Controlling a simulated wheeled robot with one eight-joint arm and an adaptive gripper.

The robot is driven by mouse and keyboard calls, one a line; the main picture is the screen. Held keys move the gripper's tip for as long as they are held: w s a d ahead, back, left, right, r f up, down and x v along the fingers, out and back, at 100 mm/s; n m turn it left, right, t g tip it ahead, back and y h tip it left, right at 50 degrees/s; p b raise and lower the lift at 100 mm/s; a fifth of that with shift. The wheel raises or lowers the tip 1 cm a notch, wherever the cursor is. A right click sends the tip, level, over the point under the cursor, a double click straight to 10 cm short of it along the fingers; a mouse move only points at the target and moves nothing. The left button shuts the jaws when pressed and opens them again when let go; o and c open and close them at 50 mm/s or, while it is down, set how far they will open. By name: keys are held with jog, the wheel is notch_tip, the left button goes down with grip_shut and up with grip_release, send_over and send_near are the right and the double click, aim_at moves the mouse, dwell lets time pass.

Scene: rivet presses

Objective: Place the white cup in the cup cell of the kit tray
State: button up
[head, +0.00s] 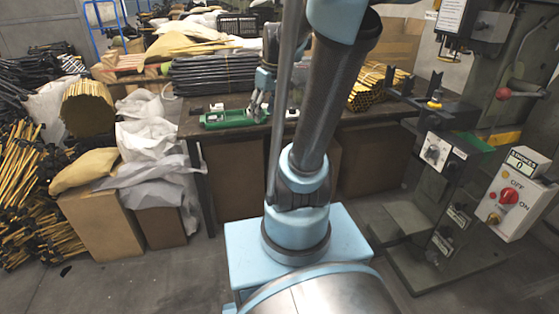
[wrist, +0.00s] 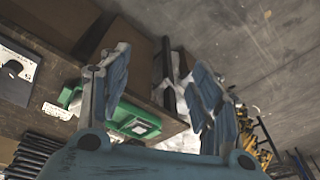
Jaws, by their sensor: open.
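The green kit tray (head: 236,118) lies on the dark workbench, just left of my gripper in the head view. The tray also shows in the wrist view (wrist: 124,112), partly hidden behind the left finger. A pale item sits in a dark recess at one end of it. My gripper (head: 260,108) is above the bench by the tray's right end. In the wrist view my gripper (wrist: 160,75) is open, with nothing between its fingers.
Bundled dark rods (head: 214,75) and yellow tubes (head: 378,88) lie farther back on the bench (head: 240,134). A press with a switch box (head: 515,195) stands at the right.

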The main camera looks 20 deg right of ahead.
jog(key=s+f+m, duration=0.2)
jog(key=s+f, duration=0.3)
jog(key=s, duration=0.3)
jog(key=s+d+f+m+h, duration=0.1)
jog(key=s+f+m, duration=0.2)
jog(key=s+f, duration=0.2)
jog(key=s, duration=0.2)
jog(key=shift+s+d+f+m+h, duration=0.15)
jog(key=shift+s+d+m+h, duration=0.15)
jog(key=shift+s, duration=0.05)
dwell(0.4)
